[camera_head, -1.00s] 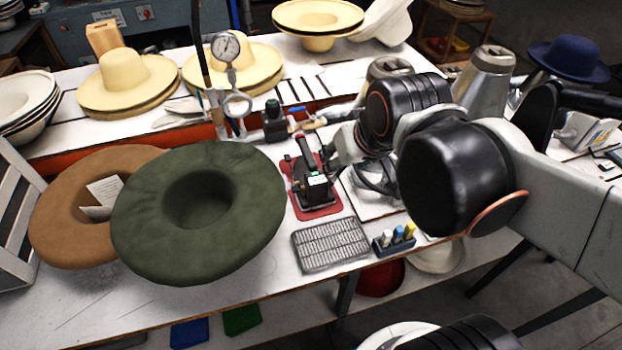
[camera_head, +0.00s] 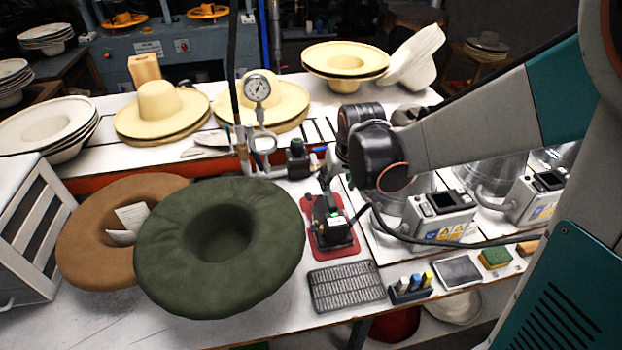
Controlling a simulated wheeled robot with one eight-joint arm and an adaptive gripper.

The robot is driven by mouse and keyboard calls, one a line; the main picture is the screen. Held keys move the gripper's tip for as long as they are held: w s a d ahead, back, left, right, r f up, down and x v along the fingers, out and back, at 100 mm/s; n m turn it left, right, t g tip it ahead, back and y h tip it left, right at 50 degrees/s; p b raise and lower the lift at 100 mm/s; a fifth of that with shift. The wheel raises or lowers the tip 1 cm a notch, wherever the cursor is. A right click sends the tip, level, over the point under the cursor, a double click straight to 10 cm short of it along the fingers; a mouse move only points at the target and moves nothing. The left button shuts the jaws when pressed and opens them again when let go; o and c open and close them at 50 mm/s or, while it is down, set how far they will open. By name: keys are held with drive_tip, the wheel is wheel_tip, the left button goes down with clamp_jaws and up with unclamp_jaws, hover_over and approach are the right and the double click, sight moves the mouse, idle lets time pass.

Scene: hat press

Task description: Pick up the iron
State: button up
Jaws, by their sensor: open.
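The iron (camera_head: 336,232) is black with a small green light. It stands on a red mat (camera_head: 352,250) near the middle of the table. My gripper (camera_head: 328,188) is open, at the iron's upper end near its handle. The gripper is small and dark in the picture, and my arm hides part of it. I cannot tell whether the fingers touch the handle or are around it.
A green felt hat (camera_head: 270,265) and a brown hat (camera_head: 85,245) lie left of the iron. A metal grid (camera_head: 346,287) and a small marker holder (camera_head: 410,289) lie in front. A pressure gauge (camera_head: 257,90) stands behind. Steamers (camera_head: 440,218) stand right.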

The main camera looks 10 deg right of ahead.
drive_tip(key=b, duration=0.3)
approach(331, 201)
drive_tip(key=x, duration=0.5)
drive_tip(key=shift+w, duration=0.2)
drive_tip(key=b+x, duration=0.2)
drive_tip(key=x, duration=0.3)
drive_tip(key=shift+s+f, duration=0.1)
drive_tip(key=shift+f, duration=0.15)
drive_tip(key=shift+r, duration=0.1)
clamp_jaws()
